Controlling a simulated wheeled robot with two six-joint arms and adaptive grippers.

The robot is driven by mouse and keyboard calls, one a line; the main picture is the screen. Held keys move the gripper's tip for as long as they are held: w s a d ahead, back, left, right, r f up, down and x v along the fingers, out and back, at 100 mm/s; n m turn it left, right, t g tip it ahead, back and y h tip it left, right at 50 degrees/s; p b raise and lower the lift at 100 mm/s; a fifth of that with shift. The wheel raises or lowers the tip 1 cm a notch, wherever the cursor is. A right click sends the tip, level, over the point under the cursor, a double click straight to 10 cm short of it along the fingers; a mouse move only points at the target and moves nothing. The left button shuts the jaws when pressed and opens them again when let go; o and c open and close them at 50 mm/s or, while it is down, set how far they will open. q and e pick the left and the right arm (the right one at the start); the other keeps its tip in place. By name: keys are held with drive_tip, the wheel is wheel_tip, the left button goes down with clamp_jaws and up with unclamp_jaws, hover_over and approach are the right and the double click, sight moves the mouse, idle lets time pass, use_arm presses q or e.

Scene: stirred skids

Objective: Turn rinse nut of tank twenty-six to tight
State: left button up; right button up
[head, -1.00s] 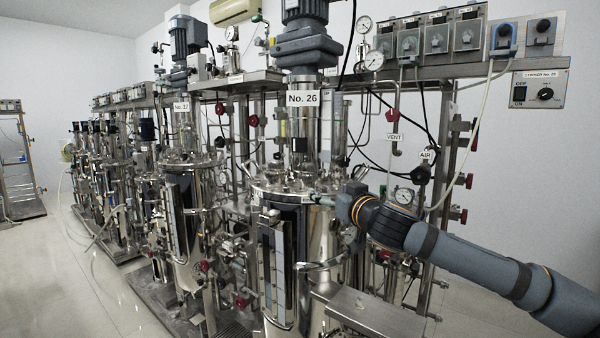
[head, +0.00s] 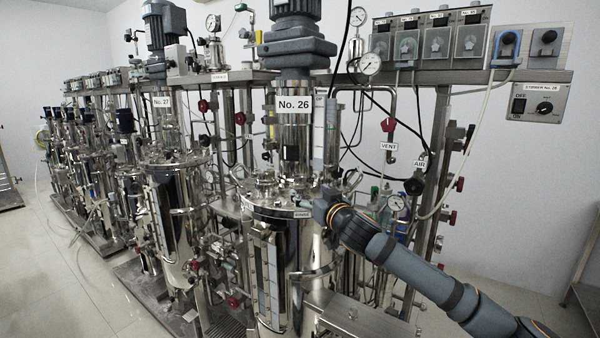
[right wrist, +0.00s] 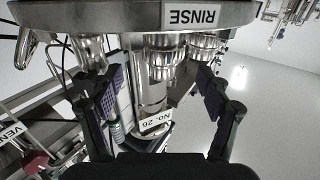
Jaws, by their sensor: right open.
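Tank twenty-six (head: 318,240) is the shiny steel vessel under the "No. 26" sign (head: 294,104). A small RINSE label sits at the front of its lid rim, and reads upside down in the right wrist view (right wrist: 193,17). Just beyond it are two ribbed metal nuts, one in the middle (right wrist: 165,62) and one to its right (right wrist: 205,47). My right gripper (right wrist: 160,78) is open and empty, its fingers spread on either side of the nuts, apart from them. In the head view my right gripper (head: 317,203) is at the lid's front right. My left gripper is not in view.
A red VENT valve (head: 388,125), a black AIR valve (head: 414,186) and a gauge (head: 396,203) stand right of the tank. A motor column rises from the lid's middle. Tank twenty-seven (head: 172,210) is to the left. Open floor lies at the far left.

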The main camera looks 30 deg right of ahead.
sight(304, 189)
drive_tip(key=w+p, duration=0.1)
drive_tip(key=w, duration=0.1)
drive_tip(key=w+p, duration=0.1)
drive_tip(key=w, duration=0.1)
drive_tip(key=w+p, duration=0.1)
drive_tip(key=w, duration=0.1)
drive_tip(key=shift+w+d, duration=0.15)
drive_tip(key=shift+d, duration=0.25)
drive_tip(key=shift+w+f, duration=0.2)
drive_tip(key=shift+w, duration=0.1)
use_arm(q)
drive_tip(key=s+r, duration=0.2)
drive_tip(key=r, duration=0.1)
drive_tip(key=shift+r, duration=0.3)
use_arm(e)
drive_tip(key=c, duration=1.2)
